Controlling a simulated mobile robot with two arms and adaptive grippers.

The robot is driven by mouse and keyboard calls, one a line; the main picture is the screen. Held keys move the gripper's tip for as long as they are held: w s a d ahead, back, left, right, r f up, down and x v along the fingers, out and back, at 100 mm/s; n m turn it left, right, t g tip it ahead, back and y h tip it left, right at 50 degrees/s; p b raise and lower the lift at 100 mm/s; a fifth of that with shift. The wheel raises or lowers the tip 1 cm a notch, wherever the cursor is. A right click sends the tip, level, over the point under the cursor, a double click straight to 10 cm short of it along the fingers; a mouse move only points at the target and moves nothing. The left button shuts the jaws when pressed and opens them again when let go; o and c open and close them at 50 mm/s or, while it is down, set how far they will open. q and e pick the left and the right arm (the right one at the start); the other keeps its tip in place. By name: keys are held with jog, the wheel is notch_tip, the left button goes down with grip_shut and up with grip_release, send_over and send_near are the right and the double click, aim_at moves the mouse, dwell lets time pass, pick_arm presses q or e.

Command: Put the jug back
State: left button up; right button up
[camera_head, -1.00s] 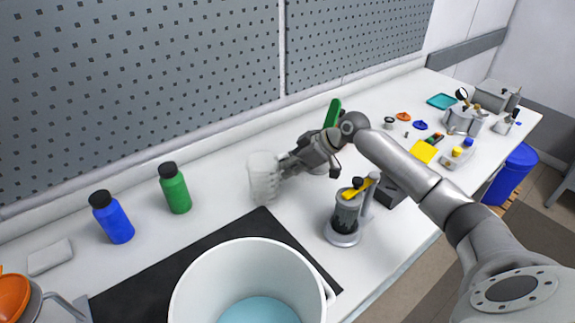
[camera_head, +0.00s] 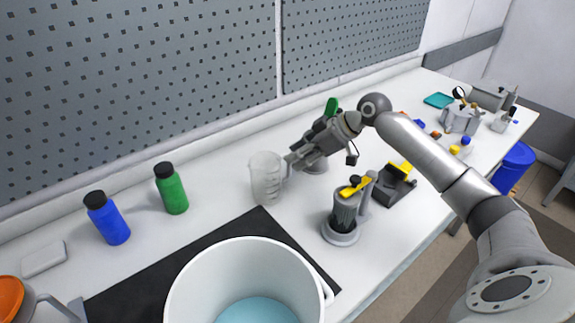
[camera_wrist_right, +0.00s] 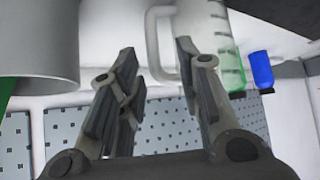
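The jug (camera_head: 265,180) is clear, with a side handle and graduation marks. It stands upright on the white table, behind the black mat, with its handle towards my right gripper. My right gripper (camera_head: 291,163) is just right of the jug at handle height. In the right wrist view the fingers (camera_wrist_right: 158,72) are spread apart, with the jug's handle (camera_wrist_right: 156,45) in or just beyond the gap between them. The jug (camera_wrist_right: 205,40) also shows there, partly behind one finger. No contact is visible. My left gripper is out of view.
A white bucket (camera_head: 179,290) with bluish contents stands at the front on the black mat (camera_head: 130,285). Green (camera_head: 171,190) and blue (camera_head: 107,220) bottles stand left of the jug. A grey device with a yellow lever (camera_head: 346,212) stands to the right. A grey cylinder (camera_wrist_right: 38,45) is close beside the gripper.

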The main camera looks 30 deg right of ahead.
jog(key=v, duration=0.6)
jog(key=shift+b, duration=0.45)
dwell(0.9)
